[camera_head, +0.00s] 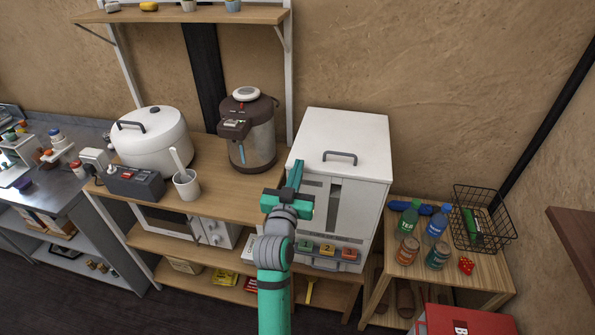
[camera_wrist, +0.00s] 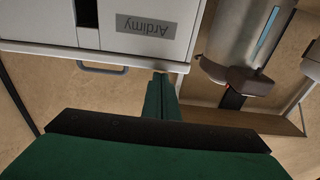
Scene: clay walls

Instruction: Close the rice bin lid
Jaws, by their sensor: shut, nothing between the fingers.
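The rice bin (camera_head: 352,215) is a tall white box with numbered buttons low on its front. Its white lid (camera_head: 345,130) has a grey handle (camera_head: 340,157) near the front edge and looks down on the box; I cannot tell whether a small gap remains. My gripper (camera_head: 298,165) is shut and empty at the lid's front left corner. In the wrist view, which is upside down, my gripper's fingertip (camera_wrist: 161,74) is at the lid's edge (camera_wrist: 120,57), beside the handle (camera_wrist: 103,68). I cannot tell whether it touches.
A hot-water pot (camera_head: 250,130) and a rice cooker (camera_head: 152,140) stand left of the bin. A wooden stand (camera_head: 470,275) with bottles and a wire basket (camera_head: 483,218) is to the right. A shelf (camera_head: 185,15) hangs above left.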

